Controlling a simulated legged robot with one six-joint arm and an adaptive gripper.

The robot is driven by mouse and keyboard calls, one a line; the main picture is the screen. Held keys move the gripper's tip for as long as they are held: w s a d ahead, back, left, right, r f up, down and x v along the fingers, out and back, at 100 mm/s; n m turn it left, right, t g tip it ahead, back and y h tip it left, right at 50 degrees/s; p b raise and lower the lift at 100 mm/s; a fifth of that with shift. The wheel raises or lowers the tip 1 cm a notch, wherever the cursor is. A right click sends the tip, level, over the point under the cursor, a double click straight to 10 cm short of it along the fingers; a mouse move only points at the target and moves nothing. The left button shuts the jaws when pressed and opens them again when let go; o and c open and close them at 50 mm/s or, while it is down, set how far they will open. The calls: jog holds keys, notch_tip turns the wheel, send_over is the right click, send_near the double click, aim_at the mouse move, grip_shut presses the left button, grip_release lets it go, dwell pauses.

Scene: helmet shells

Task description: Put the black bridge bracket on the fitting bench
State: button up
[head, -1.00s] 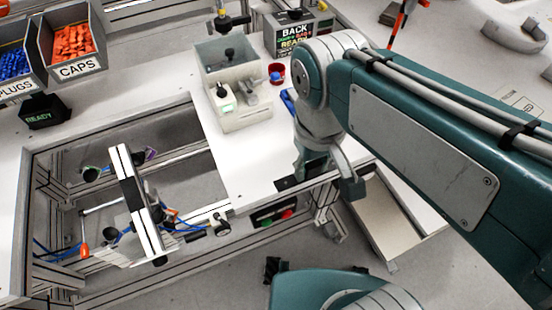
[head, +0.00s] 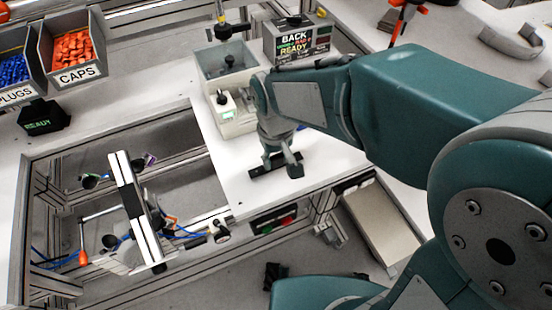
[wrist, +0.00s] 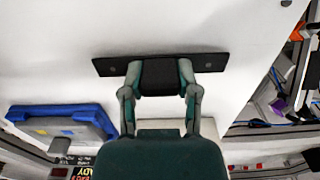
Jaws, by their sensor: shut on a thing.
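The black bridge bracket (wrist: 158,72) is a long flat dark bar with a raised middle block in the wrist view. My gripper (wrist: 160,80) is shut on that block, one finger on each side. In the head view the bracket (head: 262,169) shows beneath my gripper (head: 278,160), over the white bench top (head: 245,192) near its front edge. My arm and gripper hide part of it there. I cannot tell whether the bracket touches the bench or hovers slightly above it.
A frame opening with a white-and-black upright (head: 136,205) lies left. Red and green buttons (head: 275,222) sit below the front edge.

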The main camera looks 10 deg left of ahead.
aim_at(277, 155)
jog(key=shift+f, duration=0.5)
jog(key=shift+f, duration=0.1)
jog(key=o, duration=1)
jog(key=shift+o, duration=0.2)
notch_tip(277, 155, up, 12)
jog(key=shift+r, duration=0.15)
jog(key=s+d+m+t, duration=0.2)
jog(key=s+d+m, duration=0.1)
jog(key=d, duration=0.7)
jog(key=s+d+m+t, duration=0.3)
jog(key=s+d, duration=0.2)
jog(key=d, duration=0.5)
jog(key=shift+s+d+r+t, duration=0.15)
jog(key=shift+s+r+t, duration=0.05)
jog(key=shift+t, duration=0.1)
